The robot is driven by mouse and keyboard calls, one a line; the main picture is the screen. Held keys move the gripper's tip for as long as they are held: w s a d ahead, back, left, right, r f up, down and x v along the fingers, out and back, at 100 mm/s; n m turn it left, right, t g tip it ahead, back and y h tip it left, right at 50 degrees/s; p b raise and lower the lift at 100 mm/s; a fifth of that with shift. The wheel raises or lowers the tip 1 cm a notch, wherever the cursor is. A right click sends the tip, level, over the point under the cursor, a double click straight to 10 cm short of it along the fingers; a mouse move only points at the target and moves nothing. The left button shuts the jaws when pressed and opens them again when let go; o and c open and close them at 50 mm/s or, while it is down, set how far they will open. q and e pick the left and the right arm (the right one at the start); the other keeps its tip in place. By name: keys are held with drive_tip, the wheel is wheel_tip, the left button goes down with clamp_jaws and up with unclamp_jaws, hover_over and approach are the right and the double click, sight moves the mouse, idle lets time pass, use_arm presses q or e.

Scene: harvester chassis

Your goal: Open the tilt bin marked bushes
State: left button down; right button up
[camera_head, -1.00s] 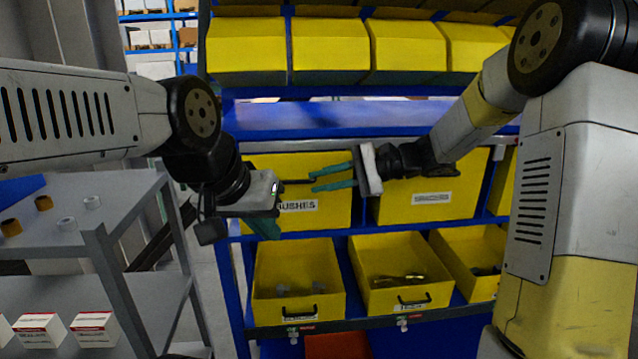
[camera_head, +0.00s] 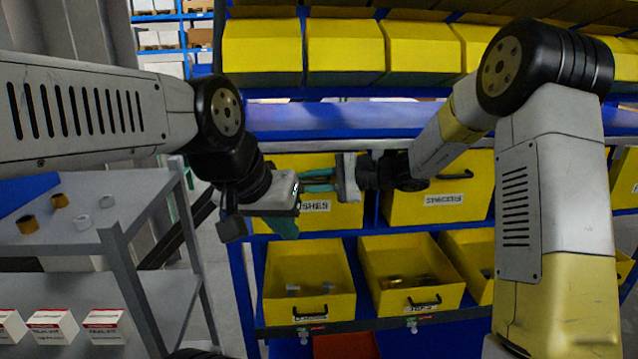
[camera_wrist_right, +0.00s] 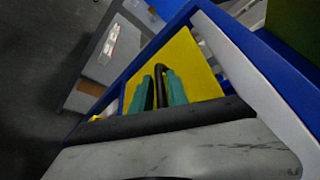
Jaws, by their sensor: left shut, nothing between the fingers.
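The tilt bin marked bushes (camera_head: 342,217) is a yellow bin at the left of the middle row in the head view. Its label is partly covered, with "SHES" showing, and its front looks closed. My right gripper (camera_head: 304,184) reaches it from the right with green fingers. In the right wrist view, the green fingers (camera_wrist_right: 160,92) lie on either side of the bin's black handle (camera_wrist_right: 160,70); I cannot tell whether they grip it. My left gripper (camera_head: 285,228) is shut and empty, pointing down in front of the bin's left side.
A yellow bin marked spacers (camera_head: 470,205) is to the right. Open yellow bins (camera_head: 308,272) with small parts stand below, and a row of closed bins (camera_head: 345,50) above. A grey shelf cart (camera_head: 150,195) with rings and boxes stands at left.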

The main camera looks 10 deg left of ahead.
clamp_jaws()
idle(1.4)
